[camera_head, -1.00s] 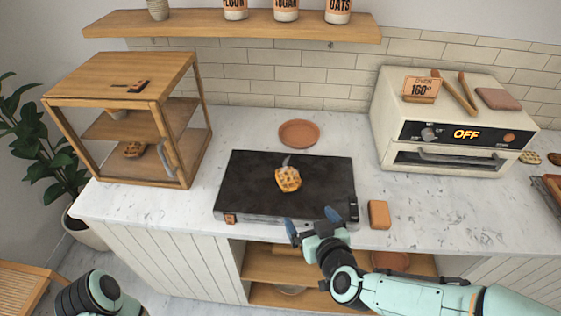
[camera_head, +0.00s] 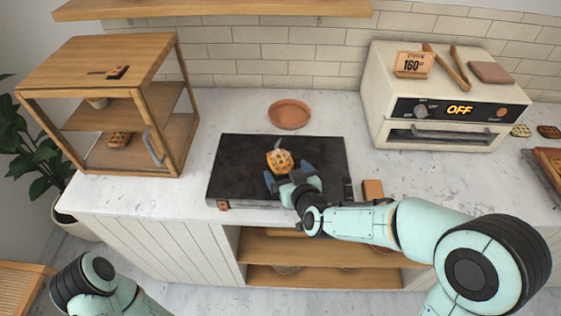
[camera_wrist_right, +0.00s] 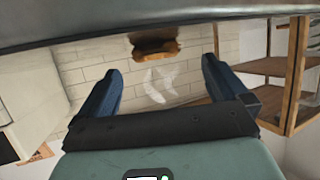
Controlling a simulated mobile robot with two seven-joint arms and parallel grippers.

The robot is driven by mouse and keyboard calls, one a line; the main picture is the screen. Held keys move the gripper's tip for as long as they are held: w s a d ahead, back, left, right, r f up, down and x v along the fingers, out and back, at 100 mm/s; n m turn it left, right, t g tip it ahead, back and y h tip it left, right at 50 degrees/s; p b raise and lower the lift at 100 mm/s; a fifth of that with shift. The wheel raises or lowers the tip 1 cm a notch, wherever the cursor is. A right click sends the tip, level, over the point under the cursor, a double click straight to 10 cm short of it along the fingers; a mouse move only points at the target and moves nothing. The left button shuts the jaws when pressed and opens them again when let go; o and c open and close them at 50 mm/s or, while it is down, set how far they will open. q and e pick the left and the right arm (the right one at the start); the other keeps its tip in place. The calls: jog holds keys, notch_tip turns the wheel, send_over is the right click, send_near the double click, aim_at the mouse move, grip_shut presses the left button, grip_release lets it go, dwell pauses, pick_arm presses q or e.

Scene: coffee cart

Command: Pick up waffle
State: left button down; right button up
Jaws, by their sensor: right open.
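The golden-brown waffle (camera_head: 279,159) with dark spots lies on the black griddle (camera_head: 235,155), with a pale wisp above it. My right gripper (camera_head: 289,173) is open at the waffle's near side, its blue fingers spread apart. In the right wrist view, the waffle (camera_wrist_right: 155,46) shows near the top, below the dark griddle edge (camera_wrist_right: 60,30). It lies ahead of and between the open fingers (camera_wrist_right: 161,66), and nothing is held. Whether a finger touches it cannot be told. My left arm shows at the lower left, but its gripper is out of view.
A wooden cabinet (camera_head: 104,76) stands left of the griddle. A terracotta plate (camera_head: 289,114) lies behind it. A cream oven (camera_head: 440,100) stands at the back right. A small brown block (camera_head: 373,190) lies right of the griddle. The counter (camera_head: 430,175) is clear before the oven.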

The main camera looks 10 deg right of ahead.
aim_at(281, 161)
jog(key=x, duration=0.4)
jog(key=shift+w+d, duration=0.15)
jog(key=shift+w, duration=0.1)
jog(key=c, duration=1.1)
jog(key=shift+c, duration=0.2)
jog(key=shift+r, duration=0.15)
